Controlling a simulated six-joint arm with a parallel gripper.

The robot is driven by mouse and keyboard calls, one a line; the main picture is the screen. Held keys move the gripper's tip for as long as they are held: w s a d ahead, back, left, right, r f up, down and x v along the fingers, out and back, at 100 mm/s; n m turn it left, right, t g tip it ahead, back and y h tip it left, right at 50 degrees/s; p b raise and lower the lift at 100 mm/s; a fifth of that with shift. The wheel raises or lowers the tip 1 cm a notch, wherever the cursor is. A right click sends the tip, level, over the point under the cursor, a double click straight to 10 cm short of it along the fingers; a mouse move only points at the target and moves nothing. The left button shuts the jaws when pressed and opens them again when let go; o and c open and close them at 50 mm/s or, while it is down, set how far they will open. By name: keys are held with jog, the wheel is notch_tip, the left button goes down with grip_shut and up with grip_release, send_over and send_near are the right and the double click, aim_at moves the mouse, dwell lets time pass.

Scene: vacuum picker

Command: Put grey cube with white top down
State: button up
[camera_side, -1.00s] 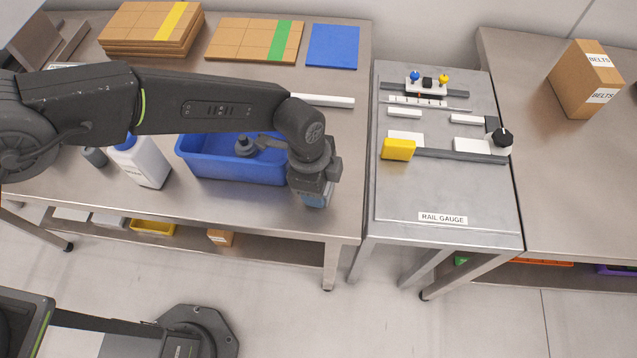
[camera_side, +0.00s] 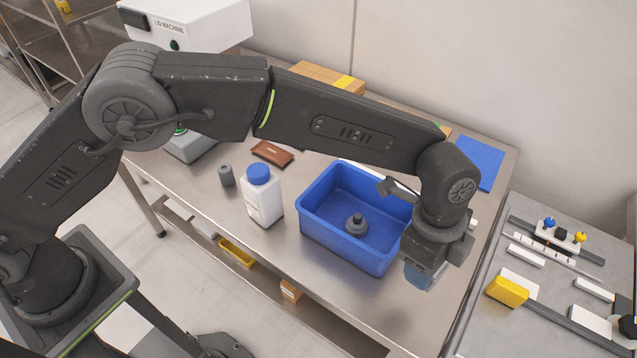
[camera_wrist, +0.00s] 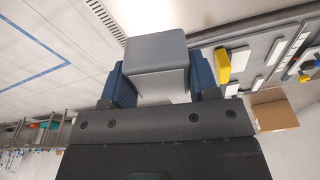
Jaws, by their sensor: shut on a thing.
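The grey cube (camera_wrist: 157,50) shows in the wrist view between my two blue finger pads. One broad face is plain grey, and a paler face (camera_wrist: 163,86) shows nearer the gripper body. My gripper (camera_side: 425,278) is shut on it and points down by the right end of the blue bin (camera_side: 318,243) in the side view. The cube is hidden there behind the gripper and blue pads. Whether it touches any surface cannot be told.
A grey knobbed part (camera_side: 356,224) stands in the bin. A white bottle (camera_side: 264,204) with a blue cap is left of it. The rail gauge table (camera_side: 480,325) at right carries a yellow block (camera_side: 507,291). A blue sheet (camera_side: 479,162) lies behind.

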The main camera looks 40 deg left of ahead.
notch_tip(320, 180, up, 5)
jog(key=shift+r, duration=0.1)
jog(key=w+a+n, duration=0.1)
jog(key=w+a, duration=0.4)
jog(key=a, duration=0.5)
jog(key=w+a, duration=0.6)
jog(key=a, duration=0.4)
jog(key=s+a+n, duration=0.1)
jog(key=a, duration=2.7)
send_near(300, 174)
jog(key=shift+s+f, duration=0.4)
jog(key=shift+f, duration=0.35)
jog(key=shift+w+d+f, duration=0.2)
jog(key=shift+d+f, duration=0.15)
jog(key=shift+d, duration=0.2)
jog(key=shift+f, duration=1.95)
